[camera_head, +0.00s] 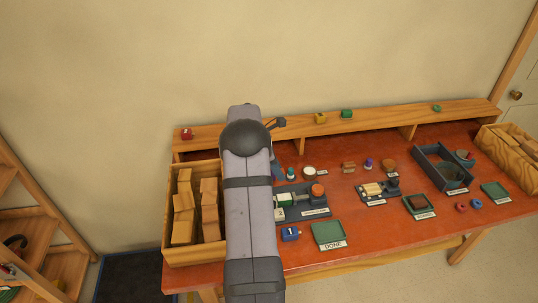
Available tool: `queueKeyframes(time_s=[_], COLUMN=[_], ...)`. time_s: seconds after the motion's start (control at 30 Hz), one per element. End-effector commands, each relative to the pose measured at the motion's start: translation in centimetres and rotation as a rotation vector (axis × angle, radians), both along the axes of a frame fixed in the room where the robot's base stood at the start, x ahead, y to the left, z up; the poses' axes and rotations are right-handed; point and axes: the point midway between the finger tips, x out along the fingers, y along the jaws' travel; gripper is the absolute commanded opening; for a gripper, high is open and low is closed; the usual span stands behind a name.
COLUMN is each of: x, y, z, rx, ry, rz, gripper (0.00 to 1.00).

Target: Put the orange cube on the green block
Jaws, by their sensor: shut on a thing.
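My arm stretches away from me over the left part of the red workbench, and its links hide what lies behind them. The jaws of my gripper are hidden behind the arm; only a small dark part shows at the arm's far right side. I see no orange cube for certain; it may be hidden behind the arm. I cannot tell which is the task's block.
A wooden crate of blocks (167,225) stands at the left, another (500,151) at the right.

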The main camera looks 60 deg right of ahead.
Motion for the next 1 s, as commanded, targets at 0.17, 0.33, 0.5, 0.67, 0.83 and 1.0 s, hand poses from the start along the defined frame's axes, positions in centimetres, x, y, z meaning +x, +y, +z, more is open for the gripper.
queueKeyframes(time_s=[0.17, 0.33, 0.5, 0.67, 0.83, 1.0], x=[-2.4, -3.3, -3.5, -3.5, -3.5, -3.5], y=[1.4, 2.2, 2.3, 2.3, 2.3, 2.3], z=[0.4, 0.2, 0.1, -0.2, -1.0, -2.2], rx=[0.021, 0.03, 0.031, 0.031, 0.032, 0.032], ry=[0.012, 0.016, 0.016, 0.016, 0.016, 0.016], rz=[-0.01, -0.013, -0.014, -0.014, -0.014, -0.014], gripper=[0.02, 0.02, 0.02, 0.02, 0.02, 0.02])
